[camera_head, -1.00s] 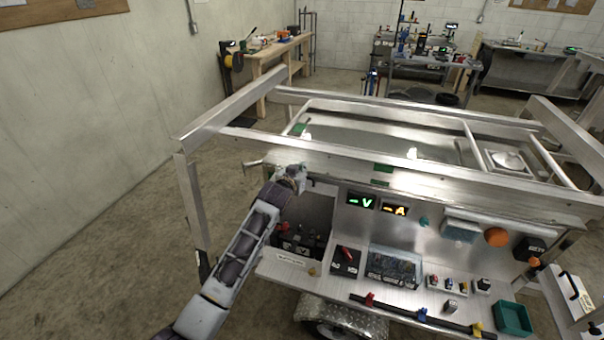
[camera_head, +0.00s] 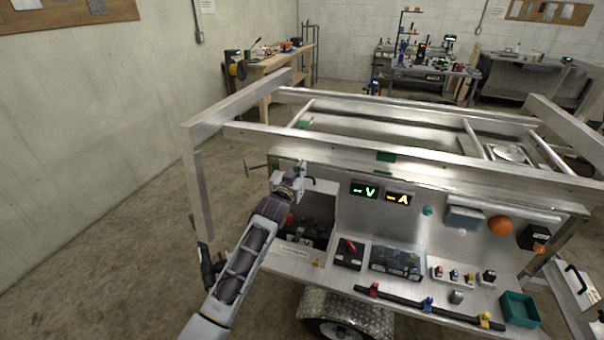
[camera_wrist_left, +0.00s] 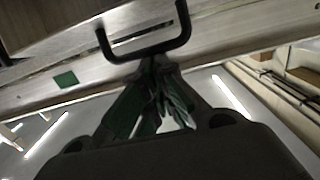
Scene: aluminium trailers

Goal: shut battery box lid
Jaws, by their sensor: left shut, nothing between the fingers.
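The battery box (camera_head: 327,199) is an open metal bay at the left end of the trailer, with a dark battery (camera_head: 305,229) inside. Its lid (camera_head: 323,186) stands raised at the back of the bay, partly hidden by my left arm. My left gripper (camera_head: 299,170) is shut and empty at the lid's upper left. In the left wrist view a black U-shaped handle (camera_wrist_left: 146,54) is on a metal panel just beyond the shut fingertips (camera_wrist_left: 158,66). I cannot tell whether they touch it. My right gripper is not in view.
Metal frame rails (camera_head: 400,160) run above and behind the bay. To its right, the shelf holds a black-and-red switch (camera_head: 349,253), a clear-covered block (camera_head: 397,260) and a green tray (camera_head: 519,309). Open floor (camera_head: 130,270) lies to the left.

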